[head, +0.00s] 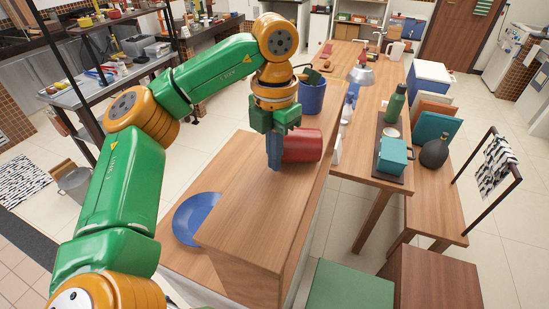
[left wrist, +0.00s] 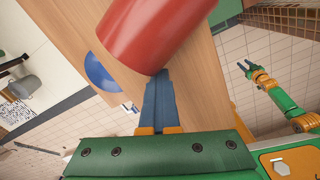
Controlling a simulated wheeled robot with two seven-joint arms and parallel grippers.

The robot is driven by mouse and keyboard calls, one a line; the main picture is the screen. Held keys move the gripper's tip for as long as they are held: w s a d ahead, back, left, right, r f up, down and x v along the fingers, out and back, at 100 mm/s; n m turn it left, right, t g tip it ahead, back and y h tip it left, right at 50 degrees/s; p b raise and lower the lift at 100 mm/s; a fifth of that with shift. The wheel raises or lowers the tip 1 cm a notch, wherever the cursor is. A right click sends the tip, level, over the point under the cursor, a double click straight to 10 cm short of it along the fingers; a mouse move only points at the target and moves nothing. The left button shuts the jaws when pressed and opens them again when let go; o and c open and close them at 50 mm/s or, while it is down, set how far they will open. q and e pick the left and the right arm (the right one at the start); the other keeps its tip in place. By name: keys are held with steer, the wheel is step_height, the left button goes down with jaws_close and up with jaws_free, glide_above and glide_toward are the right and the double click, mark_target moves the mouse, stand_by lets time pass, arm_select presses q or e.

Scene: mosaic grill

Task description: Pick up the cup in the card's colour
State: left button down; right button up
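A red cup (head: 302,145) lies on its side on the wooden counter (head: 250,205). It also fills the top of the left wrist view (left wrist: 155,28). My left gripper (head: 274,165) points down just left of the cup, and its blue fingers look closed together. In the left wrist view the fingertips (left wrist: 160,75) reach the cup's near edge; whether they touch it is unclear. A blue cup (head: 311,95) stands farther back on the counter, partly behind my wrist. My right gripper (left wrist: 243,68) shows small in the left wrist view, with its fingers apart. I cannot make out a card.
A blue plate (head: 196,216) lies on a lower wooden surface to the left. A dark round vase (head: 435,152) stands farther right. The near counter is bare.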

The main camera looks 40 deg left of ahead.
arm_select(q)
jaws_free()
